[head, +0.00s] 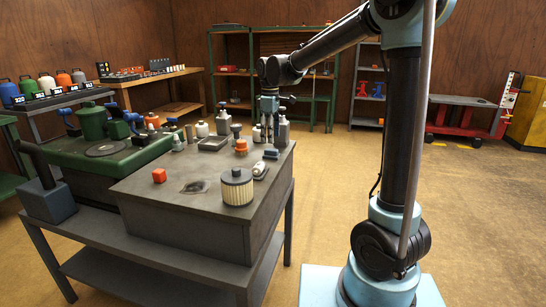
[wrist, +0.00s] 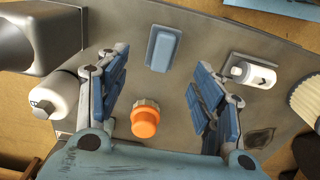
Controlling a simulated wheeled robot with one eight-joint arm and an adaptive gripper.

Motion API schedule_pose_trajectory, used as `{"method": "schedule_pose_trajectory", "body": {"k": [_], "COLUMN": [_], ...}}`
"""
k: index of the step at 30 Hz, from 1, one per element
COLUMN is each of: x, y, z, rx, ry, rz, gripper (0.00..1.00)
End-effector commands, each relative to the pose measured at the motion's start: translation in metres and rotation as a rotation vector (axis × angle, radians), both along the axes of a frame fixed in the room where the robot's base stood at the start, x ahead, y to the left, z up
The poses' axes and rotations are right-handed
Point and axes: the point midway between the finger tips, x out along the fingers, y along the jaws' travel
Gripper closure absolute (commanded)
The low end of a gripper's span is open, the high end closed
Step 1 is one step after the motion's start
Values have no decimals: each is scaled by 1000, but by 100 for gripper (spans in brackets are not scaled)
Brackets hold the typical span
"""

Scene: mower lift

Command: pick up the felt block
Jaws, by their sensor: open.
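A small blue-grey block, which looks like the felt block (wrist: 163,48), lies flat on the grey bench top. It also shows in the head view (head: 271,154), just below my gripper (head: 268,138). In the wrist view my gripper (wrist: 155,82) is open, with a blue-padded finger on each side and nothing held between them. The block lies ahead of the gap between the fingertips, apart from both. An orange-capped item (wrist: 145,120) shows between the fingers, closer to the palm.
Bottles (head: 282,130) crowd the bench's back edge. Front bench top is mostly clear.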

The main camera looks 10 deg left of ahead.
Motion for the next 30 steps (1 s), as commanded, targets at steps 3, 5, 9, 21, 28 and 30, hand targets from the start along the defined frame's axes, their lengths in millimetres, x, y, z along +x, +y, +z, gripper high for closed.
{"method": "schedule_pose_trajectory", "body": {"k": [3, 5, 9, 21, 28, 30], "x": [0, 0, 0, -3, -3, -3], "y": [0, 0, 0, -4, -4, -4], "z": [-13, -16, -22, -67, -70, -70], "rx": [0, 0, 0, 0, 0, 0], "ry": [0, 0, 0, 0, 0, 0], "rz": [0, 0, 0, 0, 0, 0], "gripper": [39, 39, 39, 39, 39, 39]}}
